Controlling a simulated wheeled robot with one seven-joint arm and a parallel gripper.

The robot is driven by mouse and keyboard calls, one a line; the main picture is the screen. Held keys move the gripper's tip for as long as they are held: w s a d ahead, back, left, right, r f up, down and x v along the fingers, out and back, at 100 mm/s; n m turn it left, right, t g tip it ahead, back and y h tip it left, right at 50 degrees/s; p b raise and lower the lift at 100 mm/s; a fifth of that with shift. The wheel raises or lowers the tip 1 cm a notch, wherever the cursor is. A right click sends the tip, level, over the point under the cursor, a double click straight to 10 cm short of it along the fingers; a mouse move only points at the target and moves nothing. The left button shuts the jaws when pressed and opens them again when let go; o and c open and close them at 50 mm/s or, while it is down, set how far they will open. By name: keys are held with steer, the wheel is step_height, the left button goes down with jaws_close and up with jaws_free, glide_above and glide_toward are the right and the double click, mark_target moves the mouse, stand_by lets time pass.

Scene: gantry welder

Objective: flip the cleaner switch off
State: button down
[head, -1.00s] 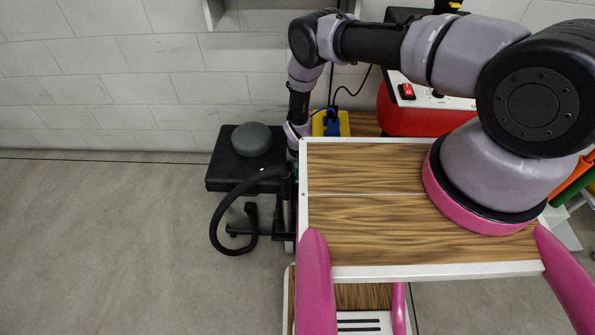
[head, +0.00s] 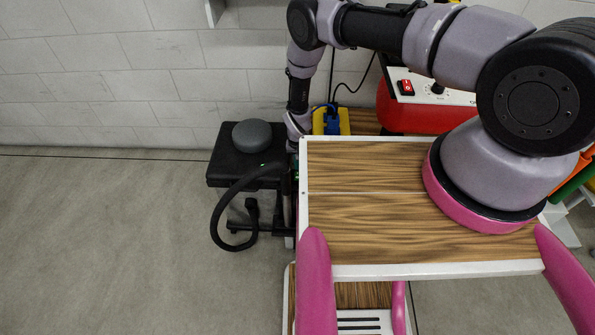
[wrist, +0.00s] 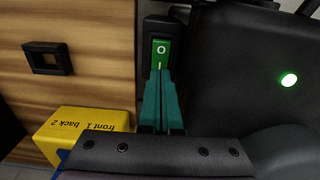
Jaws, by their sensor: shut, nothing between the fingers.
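The cleaner switch (wrist: 161,52) is a green rocker marked with a white O, in a black housing near the top centre of the wrist view. My gripper (wrist: 161,76) is shut and empty, its teal fingers together. The fingertips lie at the lower edge of the rocker; I cannot tell whether they touch it. The black cleaner body (wrist: 235,60) fills the right of the wrist view, with a lit green lamp (wrist: 289,80). In the head view my gripper and the switch are hidden low beside the table.
A yellow box (wrist: 80,130) sits left of my fingers, beside a wooden panel with a black square fitting (wrist: 47,58). In the head view a black hose (head: 216,220) curves by the table (head: 350,240). A red machine (head: 400,118) stands behind. Floor at left is clear.

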step_height(320, 180, up, 11)
steer(key=w, duration=0.2)
steer(key=shift+r, duration=0.1)
stand_by(0.4)
